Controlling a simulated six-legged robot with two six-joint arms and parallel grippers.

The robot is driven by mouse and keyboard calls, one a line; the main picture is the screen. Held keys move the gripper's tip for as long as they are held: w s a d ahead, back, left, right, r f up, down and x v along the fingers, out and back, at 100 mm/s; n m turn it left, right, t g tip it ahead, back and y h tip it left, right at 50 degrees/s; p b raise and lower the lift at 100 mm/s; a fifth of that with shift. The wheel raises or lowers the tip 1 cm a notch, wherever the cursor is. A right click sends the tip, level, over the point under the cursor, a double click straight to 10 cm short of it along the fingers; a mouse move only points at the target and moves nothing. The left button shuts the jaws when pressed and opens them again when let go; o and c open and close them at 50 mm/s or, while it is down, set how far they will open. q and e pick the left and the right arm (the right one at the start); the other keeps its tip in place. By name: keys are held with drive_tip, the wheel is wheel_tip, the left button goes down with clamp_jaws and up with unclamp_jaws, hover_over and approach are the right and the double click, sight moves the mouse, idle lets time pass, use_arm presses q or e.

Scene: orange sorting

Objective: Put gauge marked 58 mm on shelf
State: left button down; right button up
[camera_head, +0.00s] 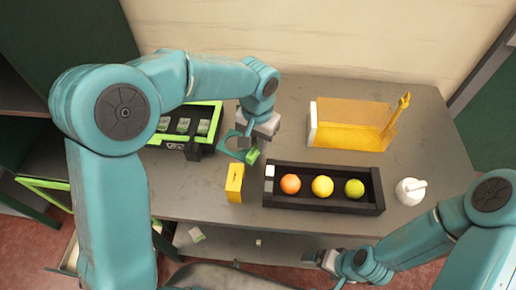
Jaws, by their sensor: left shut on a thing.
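My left gripper (250,143) is shut on a gauge, a thin teal ring (232,142) with a bright green part (253,155). It holds the gauge over the grey table, between the green-edged rack and the black tray. The gripper hides part of the gauge, and no size marking can be read. The rack (207,118) at the left of the table holds several grey-green pieces, partly behind my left arm. A lower shelf (285,247) shows below the table's front edge. My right gripper (325,260) is low at the front; its fingers are too small to judge.
A black tray (325,203) holds an orange, a yellow and a green fruit. A yellow block (235,184) stands left of it. A clear yellow bin (350,124) is behind, and a white rounded item (410,191) is right. The table's back right is clear.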

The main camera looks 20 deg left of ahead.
use_arm(q)
wheel_tip(320, 180, down, 4)
drive_tip(key=shift+w+f, duration=0.1)
drive_tip(key=shift+f, duration=0.1)
drive_tip(key=shift+f, duration=0.25)
drive_tip(key=c, duration=1.3)
unclamp_jaws()
drive_tip(key=shift+r, duration=0.1)
drive_tip(key=shift+r, duration=0.1)
